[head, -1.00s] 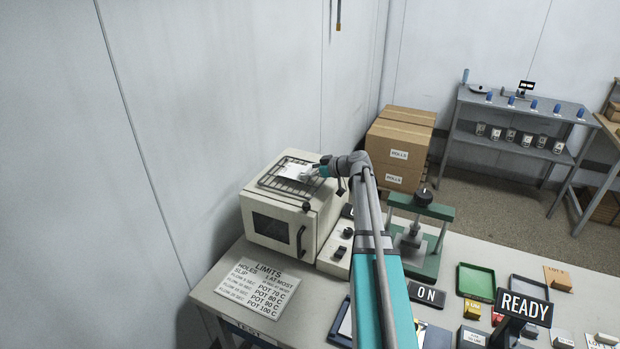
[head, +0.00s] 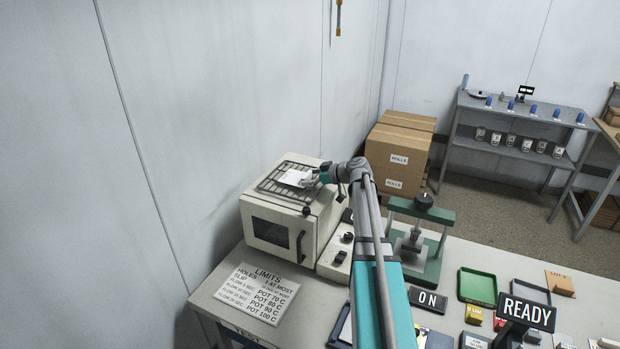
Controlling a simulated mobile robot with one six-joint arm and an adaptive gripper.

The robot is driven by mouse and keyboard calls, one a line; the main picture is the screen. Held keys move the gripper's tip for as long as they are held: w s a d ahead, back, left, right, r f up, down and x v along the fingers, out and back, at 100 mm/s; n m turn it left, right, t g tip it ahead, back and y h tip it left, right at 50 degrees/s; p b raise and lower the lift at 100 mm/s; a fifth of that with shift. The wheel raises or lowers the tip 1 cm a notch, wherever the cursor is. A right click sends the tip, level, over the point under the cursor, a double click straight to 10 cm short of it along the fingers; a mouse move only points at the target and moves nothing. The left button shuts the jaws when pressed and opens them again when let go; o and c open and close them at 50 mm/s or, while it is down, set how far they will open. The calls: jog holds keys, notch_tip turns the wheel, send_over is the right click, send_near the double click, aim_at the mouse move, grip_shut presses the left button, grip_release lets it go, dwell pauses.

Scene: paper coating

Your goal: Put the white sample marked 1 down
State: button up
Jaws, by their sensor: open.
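The white sample (head: 294,177) lies on the dark wire rack (head: 272,186) on top of the cream oven (head: 275,229). Its mark is too small to read from here. My gripper (head: 314,180) is open at the right edge of the sample, above the right side of the rack. Its fingertips are small and partly hidden by the wrist, so I cannot tell whether they still touch the sample.
A green press (head: 420,237) stands right of my arm. A LIMITS card (head: 257,294) lies in front of the oven. Stacked cartons (head: 398,158) stand behind.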

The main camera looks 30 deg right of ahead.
jog(key=shift+r, duration=0.1)
jog(key=shift+s+d+r+p, duration=0.3)
jog(key=shift+s+p, duration=0.1)
jog(key=shift+p, duration=0.05)
jog(key=p+v, duration=0.4)
jog(key=v, duration=0.7)
jog(key=shift+w, duration=0.1)
